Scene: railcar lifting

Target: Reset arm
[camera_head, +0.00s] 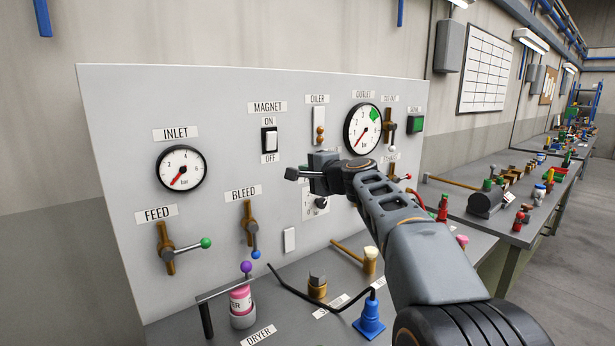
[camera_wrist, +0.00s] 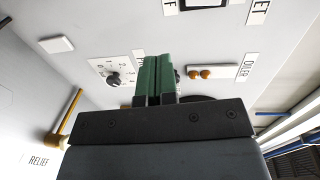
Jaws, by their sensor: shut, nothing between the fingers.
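My gripper (camera_head: 290,174) is in front of the grey control panel (camera_head: 230,110), right of its middle and below the oiler. In the wrist view, the green fingers of my gripper (camera_wrist: 158,62) are pressed together with nothing between them. A numbered dial with a black knob (camera_wrist: 112,79) shows left of the fingers. The oiler's two orange-brown parts (camera_wrist: 200,73) show right of them. My arm hides part of the panel's right side in the head view, and I cannot tell the exact gap between fingers and panel.
On the panel are the inlet gauge (camera_head: 181,168), outlet gauge (camera_head: 363,129), magnet switch (camera_head: 269,140), feed valve (camera_head: 168,248) and bleed valve (camera_head: 250,223). A cluttered bench (camera_head: 520,225) runs right.

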